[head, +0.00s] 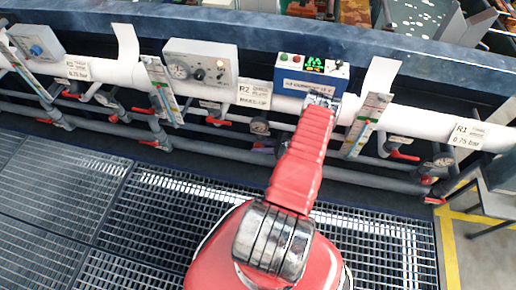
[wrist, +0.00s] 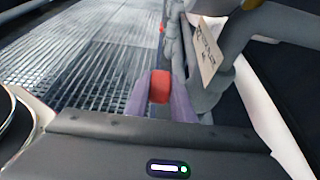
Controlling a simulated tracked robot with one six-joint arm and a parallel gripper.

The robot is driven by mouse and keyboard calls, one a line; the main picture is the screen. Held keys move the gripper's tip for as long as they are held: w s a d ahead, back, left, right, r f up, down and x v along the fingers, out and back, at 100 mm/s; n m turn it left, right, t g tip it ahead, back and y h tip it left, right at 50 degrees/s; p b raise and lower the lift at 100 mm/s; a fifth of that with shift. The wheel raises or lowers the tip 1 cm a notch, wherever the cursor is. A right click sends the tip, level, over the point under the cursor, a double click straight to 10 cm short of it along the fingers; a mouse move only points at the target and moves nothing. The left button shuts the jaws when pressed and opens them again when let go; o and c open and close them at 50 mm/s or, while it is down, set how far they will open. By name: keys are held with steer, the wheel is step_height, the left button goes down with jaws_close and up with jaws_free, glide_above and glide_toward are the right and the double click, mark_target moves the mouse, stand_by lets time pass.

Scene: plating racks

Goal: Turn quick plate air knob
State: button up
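In the wrist view, a small red block-like knob or handle (wrist: 160,87) sits between the two purple-grey fingers of my gripper (wrist: 160,96). The fingers touch or nearly touch it on both sides, and no clear gap shows. I cannot read which label names the quick plate air knob.
A grey gauge box (head: 200,64) stands left on the white pipe (head: 430,123). Flow tubes (head: 366,125) and several red valve levers (head: 403,156) line the pipes. Floor grating (head: 150,205) lies in front. A tag (wrist: 210,55) hangs close right of my fingers in the wrist view.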

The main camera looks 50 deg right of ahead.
steer(key=shift+a, duration=0.1)
jaws_close()
steer(key=shift+s, duration=0.1)
steer(key=shift+f+t+y, duration=0.15)
steer(key=shift+t+y, duration=0.55)
steer(key=shift+t, duration=0.8)
steer(key=shift+t+y, duration=0.4)
steer(key=shift+t, duration=0.2)
steer(key=shift+o, duration=1.6)
jaws_free()
steer(key=shift+s, duration=0.1)
